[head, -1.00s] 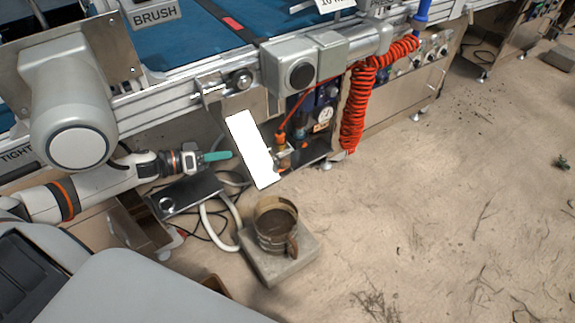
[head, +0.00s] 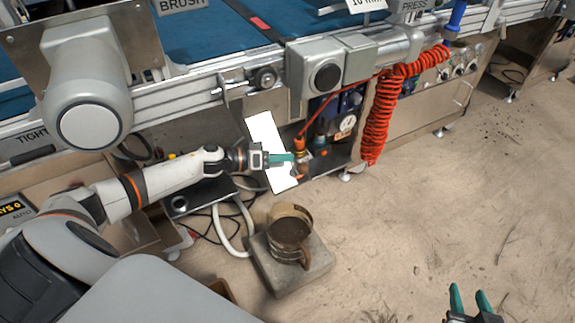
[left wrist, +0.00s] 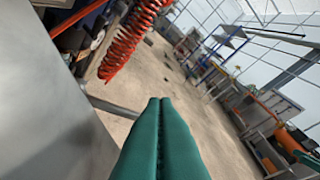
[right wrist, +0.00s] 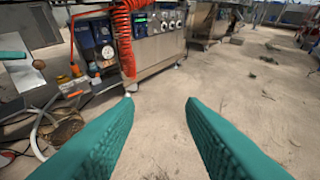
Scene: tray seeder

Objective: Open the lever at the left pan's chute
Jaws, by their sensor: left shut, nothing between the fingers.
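My left gripper (head: 291,157) is shut and empty. It reaches in front of a white panel (head: 262,132) under the machine, its teal tips close to a small orange-capped fitting (head: 299,145); I cannot tell whether they touch. In the right wrist view the left fingertips (right wrist: 22,55) point towards a small orange-brown piece (right wrist: 39,64). My right gripper (head: 470,302) is open and empty, low at the right above bare floor; its two fingers also show spread in the right wrist view (right wrist: 160,103). I cannot clearly make out the left pan, its chute or the lever.
A coiled red hose (head: 376,118) hangs right of the panel, beside a pressure gauge (head: 347,124). The machine's rail (head: 190,88) runs above. The floor (head: 440,220) at the right is clear.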

